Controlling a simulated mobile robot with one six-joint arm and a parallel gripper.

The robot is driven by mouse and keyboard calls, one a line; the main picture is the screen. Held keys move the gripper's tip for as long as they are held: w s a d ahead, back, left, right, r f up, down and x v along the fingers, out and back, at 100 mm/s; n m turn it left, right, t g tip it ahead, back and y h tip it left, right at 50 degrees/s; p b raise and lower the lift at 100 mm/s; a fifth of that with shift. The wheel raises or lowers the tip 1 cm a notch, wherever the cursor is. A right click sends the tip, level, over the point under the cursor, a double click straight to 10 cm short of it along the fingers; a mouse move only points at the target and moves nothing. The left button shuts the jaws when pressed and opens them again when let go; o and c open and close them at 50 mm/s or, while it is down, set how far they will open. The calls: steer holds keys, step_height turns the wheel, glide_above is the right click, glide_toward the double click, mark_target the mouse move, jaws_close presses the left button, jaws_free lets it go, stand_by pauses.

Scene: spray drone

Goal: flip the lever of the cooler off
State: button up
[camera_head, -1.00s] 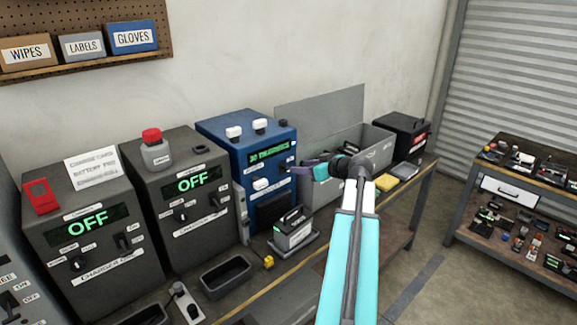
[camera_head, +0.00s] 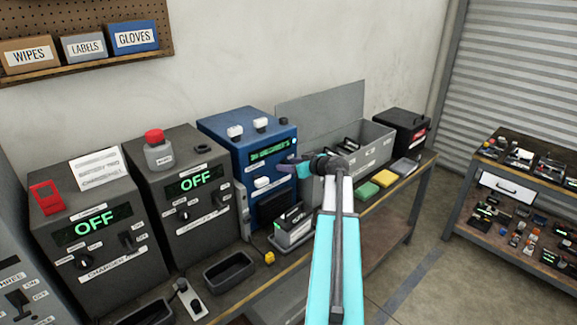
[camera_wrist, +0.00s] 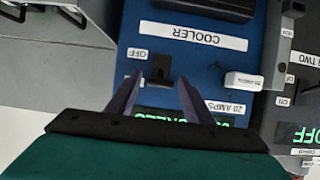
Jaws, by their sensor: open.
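The cooler is a blue box (camera_head: 215,128) with a green-lit display, between the dark charger and the grey bin. It also shows upside down in the wrist view (camera_wrist: 247,22), with a white COOLER label. Its black lever (camera_wrist: 160,68) sits below that label, beside a small OFF label (camera_wrist: 137,53). My gripper (camera_wrist: 158,82) is open, its two fingers apart on either side of the lever's line, close to the panel. I cannot tell if they touch it. In the head view my gripper (camera_head: 287,163) is at the cooler's right front and the lever is hidden.
Two dark chargers (camera_head: 88,257) reading OFF stand left of the cooler. A white block (camera_wrist: 244,80) projects from the cooler panel near the fingers. A battery in a tray (camera_head: 292,227) sits in front. A grey bin (camera_head: 372,150) is at the right.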

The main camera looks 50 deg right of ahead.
steer(key=c, duration=0.9)
steer(key=shift+f, duration=0.15)
steer(key=shift+c, duration=0.7)
steer(key=b, duration=0.3)
steer(key=t+b, duration=0.1)
steer(key=b, duration=0.2)
steer(key=shift+s+f, duration=0.15)
steer(key=shift+f, duration=0.2)
steer(key=t+b, duration=0.1)
steer(key=b, duration=0.7)
steer(key=f+t+b, duration=0.1)
steer(key=t+b, duration=0.1)
steer(key=b, duration=0.6)
steer(key=t+b, duration=0.2)
steer(key=b, duration=0.7)
steer(key=shift+s+f, duration=0.2)
steer(key=shift+f, duration=0.2)
steer(key=b, duration=0.4)
steer(key=shift+f+t, duration=0.2)
steer(key=shift+t, duration=0.2)
steer(key=shift+r+t+b, duration=0.15)
steer(key=shift+t+b, duration=0.15)
steer(key=shift+b, duration=1)
